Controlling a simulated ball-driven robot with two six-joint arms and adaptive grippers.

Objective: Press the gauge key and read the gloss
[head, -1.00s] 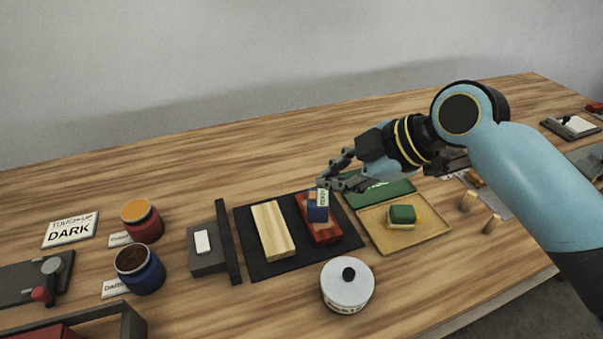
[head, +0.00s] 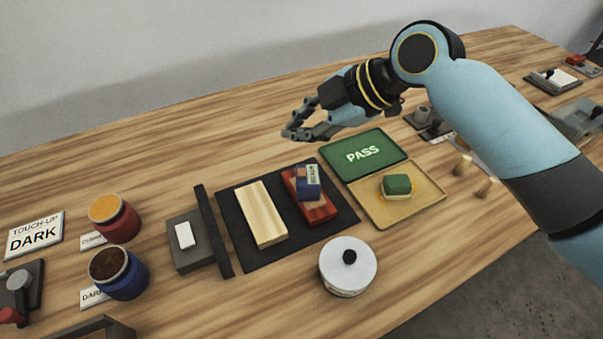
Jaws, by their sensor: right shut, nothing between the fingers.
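A small blue gauge (head: 308,190) with an orange key (head: 301,173) on top stands on a red lacquered block (head: 321,213). Its pale display (head: 314,175) faces up with writing on it, too small to read for sure. My right gripper (head: 290,133) is shut and empty, in the air above and behind the gauge, apart from it. My left gripper is not in view.
A plain wood block (head: 262,214) lies beside the red one on a black mat (head: 228,203). A green PASS tray (head: 378,150) and a tan tray (head: 428,192) with a green-and-yellow pad (head: 397,184) lie right. A white lidded tin (head: 347,268) stands in front. Orange (head: 117,225) and dark (head: 123,281) paint pots stand left.

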